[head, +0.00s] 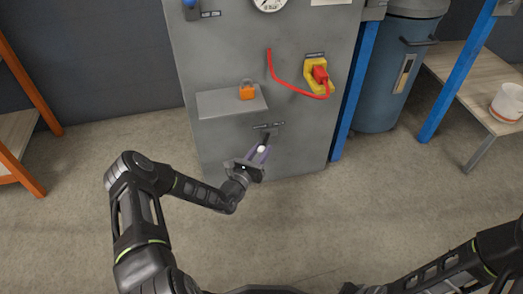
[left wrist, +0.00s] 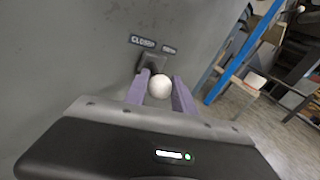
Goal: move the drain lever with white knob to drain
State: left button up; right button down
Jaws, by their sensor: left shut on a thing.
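The drain lever (head: 265,139) is a short dark lever with a white knob (head: 261,149), low on the front of the grey cabinet. It hangs downward from its pivot, leaning slightly left. My left gripper (head: 257,154) is shut on it, with purple fingers on either side of the knob. In the left wrist view the white knob (left wrist: 160,86) shows between the fingers, and the dark pivot block (left wrist: 152,63) is beyond. A label reading CLOSED (left wrist: 143,41) is above left of the pivot; a smaller, blurred label (left wrist: 169,49) is to its right. My right gripper is out of view.
A blue post (head: 354,90) and blue bin (head: 389,75) stand right. The floor in front is clear.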

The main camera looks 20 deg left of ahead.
pick_arm(q)
grip_shut()
dwell(0.5)
dwell(0.3)
jog(key=shift+d, duration=0.2)
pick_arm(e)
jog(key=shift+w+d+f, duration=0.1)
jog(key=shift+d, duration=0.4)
